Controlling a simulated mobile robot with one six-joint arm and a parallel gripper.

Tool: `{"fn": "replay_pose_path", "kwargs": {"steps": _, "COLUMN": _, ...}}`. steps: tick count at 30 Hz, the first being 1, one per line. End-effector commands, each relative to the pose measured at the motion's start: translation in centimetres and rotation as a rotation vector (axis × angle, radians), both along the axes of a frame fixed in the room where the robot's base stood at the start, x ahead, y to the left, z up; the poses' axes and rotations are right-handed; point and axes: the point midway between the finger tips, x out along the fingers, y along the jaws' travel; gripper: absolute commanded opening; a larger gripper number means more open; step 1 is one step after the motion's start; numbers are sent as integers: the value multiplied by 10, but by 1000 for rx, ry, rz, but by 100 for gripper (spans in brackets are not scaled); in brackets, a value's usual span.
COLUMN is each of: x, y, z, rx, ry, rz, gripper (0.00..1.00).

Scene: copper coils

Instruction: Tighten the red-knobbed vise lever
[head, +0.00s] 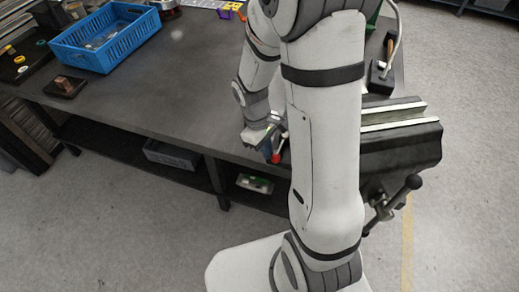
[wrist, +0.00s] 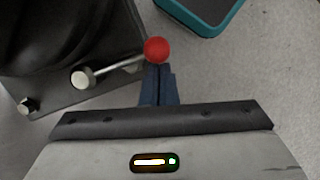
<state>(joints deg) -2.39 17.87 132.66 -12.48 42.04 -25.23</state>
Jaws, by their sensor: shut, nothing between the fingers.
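The vise lever shows in the wrist view as a pale metal rod (wrist: 112,69) with a red ball knob (wrist: 157,50) at its right end. It runs from a round pivot on a dark vise body (wrist: 70,35) at the upper left. My gripper (wrist: 158,68) has its dark blue fingers shut together and empty, tips right at the near side of the knob; I cannot tell whether they touch. In the head view my gripper (head: 270,153) is at the bench's front edge beside the red knob (head: 277,158). My arm hides most of the lever there.
A large grey vise (head: 400,140) with a black-ended handle (head: 405,190) stands right of my arm. A blue crate (head: 105,40) sits on the dark bench (head: 160,100), whose middle is clear. A teal-edged object (wrist: 205,12) lies beyond the knob.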

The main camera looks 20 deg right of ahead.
Motion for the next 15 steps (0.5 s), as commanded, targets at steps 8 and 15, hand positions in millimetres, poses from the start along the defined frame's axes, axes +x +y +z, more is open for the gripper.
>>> {"fn": "replay_pose_path", "kwargs": {"steps": 8, "x": 0, "y": 0, "z": 0, "rx": 0, "ry": 0, "rz": -1, "gripper": 0}}
{"fn": "replay_pose_path", "kwargs": {"steps": 15, "x": 15, "y": 18, "z": -7, "rx": 1, "ry": -1, "rz": 0, "gripper": 0}}
